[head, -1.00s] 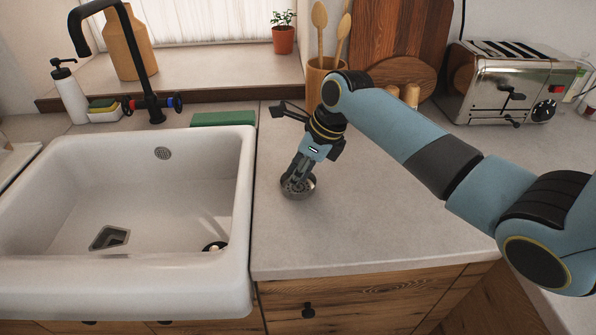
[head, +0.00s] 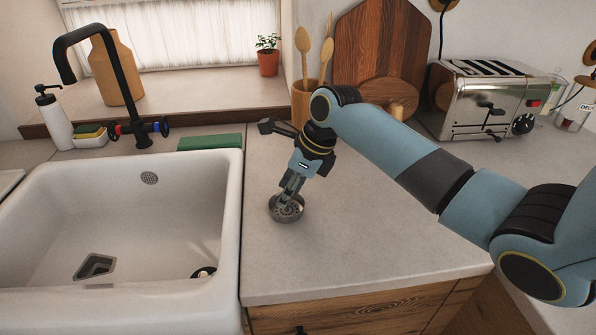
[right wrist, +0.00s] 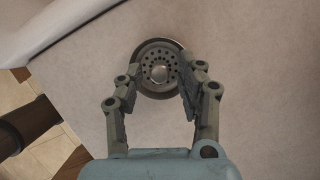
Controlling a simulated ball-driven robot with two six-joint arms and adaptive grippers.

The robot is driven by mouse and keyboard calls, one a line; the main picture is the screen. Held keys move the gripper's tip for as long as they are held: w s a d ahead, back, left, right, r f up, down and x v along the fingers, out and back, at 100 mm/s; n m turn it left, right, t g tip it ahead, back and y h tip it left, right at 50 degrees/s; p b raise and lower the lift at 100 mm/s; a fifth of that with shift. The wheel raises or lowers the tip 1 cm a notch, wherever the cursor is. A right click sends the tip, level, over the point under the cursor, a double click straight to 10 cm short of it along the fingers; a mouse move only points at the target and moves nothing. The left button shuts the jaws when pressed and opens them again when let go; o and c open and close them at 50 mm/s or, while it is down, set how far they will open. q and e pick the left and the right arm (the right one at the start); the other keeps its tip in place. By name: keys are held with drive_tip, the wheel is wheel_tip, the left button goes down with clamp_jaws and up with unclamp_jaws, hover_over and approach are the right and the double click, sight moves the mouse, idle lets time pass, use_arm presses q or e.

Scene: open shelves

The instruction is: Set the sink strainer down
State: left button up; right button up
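The sink strainer (head: 286,209) is a round metal cup with a perforated face, low over the bare counter right of the sink. Whether its underside touches the counter I cannot tell. My right gripper (head: 290,192) reaches down to it from above, tilted, with its fingers at the strainer's rim. In the right wrist view, the fingers of the gripper (right wrist: 162,72) lie against opposite sides of the strainer (right wrist: 159,68), overlapping its edge, so it looks held. My left gripper is not in view.
The white sink (head: 228,240) borders the counter (head: 380,225) on the left. A utensil holder (head: 304,103) and toaster (head: 490,100) stand at the back. The counter around the strainer is clear.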

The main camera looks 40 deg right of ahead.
drive_tip(key=v, duration=1)
drive_tip(key=shift+r, duration=0.2)
drive_tip(key=shift+s, duration=0.15)
